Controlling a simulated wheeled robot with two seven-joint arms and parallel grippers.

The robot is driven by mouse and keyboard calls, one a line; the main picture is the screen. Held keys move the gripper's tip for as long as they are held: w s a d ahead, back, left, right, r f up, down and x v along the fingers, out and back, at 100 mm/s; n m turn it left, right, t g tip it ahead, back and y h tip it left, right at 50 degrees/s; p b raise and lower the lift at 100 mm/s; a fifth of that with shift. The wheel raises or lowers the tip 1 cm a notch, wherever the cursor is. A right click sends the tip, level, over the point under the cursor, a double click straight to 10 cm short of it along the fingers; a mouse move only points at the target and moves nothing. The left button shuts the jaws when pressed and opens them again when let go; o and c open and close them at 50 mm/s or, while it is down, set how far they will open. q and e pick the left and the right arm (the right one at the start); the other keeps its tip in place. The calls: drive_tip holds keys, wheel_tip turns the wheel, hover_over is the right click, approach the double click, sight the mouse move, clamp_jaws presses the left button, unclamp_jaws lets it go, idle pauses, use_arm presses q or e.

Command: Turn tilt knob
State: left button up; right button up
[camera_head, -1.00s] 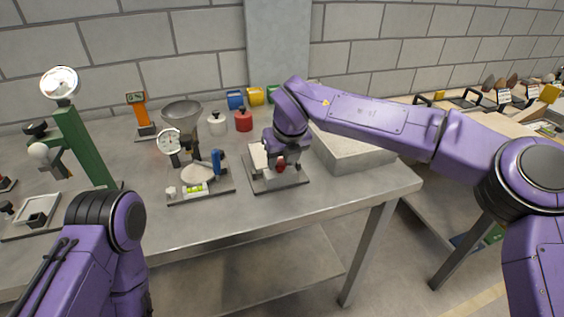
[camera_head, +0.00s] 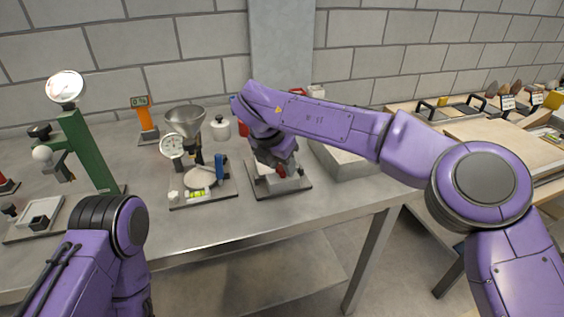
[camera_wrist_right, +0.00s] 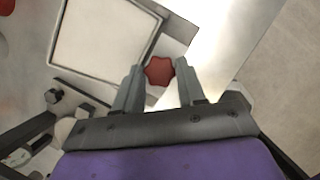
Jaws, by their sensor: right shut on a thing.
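The tilt knob (camera_wrist_right: 159,71) is a red lobed knob beside a white square sandbed tray (camera_wrist_right: 105,40). In the head view the knob (camera_head: 281,171) shows as a small red spot under my right gripper (camera_head: 278,163). The sandbed stands on a dark base plate (camera_head: 285,190), and my arm hides part of it. In the right wrist view my right gripper (camera_wrist_right: 159,75) has one finger on each side of the knob and is shut on it. My left arm shows at the lower left of the head view, but its gripper is out of view.
Left of the sandbed is a board with a spirit level (camera_head: 197,194) and a blue-handled tool (camera_head: 219,166). A funnel (camera_head: 185,120) and a dial gauge (camera_head: 172,146) stand behind. The front table strip is clear.

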drive_tip(key=shift+a+m+g+p, duration=0.15)
drive_tip(key=shift+m+g+p, duration=0.2)
drive_tip(key=shift+m, duration=0.55)
drive_tip(key=m+h+p, duration=0.1)
drive_tip(key=m, duration=0.1)
drive_tip(key=shift+r+m+g, duration=0.15)
drive_tip(key=shift+m+g, duration=0.15)
drive_tip(key=shift+g, duration=0.05)
drive_tip(key=m+p, duration=0.2)
drive_tip(key=shift+w+m+g+h+p, duration=0.15)
drive_tip(key=shift+m+g+h+p, duration=0.15)
drive_tip(key=shift+m+g+p, duration=0.4)
drive_tip(key=shift+m+p, duration=0.1)
drive_tip(key=shift+m, duration=0.1)
drive_tip(key=shift+f, duration=0.2)
drive_tip(key=o, duration=1.1)
drive_tip(key=shift+a, duration=0.1)
drive_tip(key=shift+c, duration=0.2)
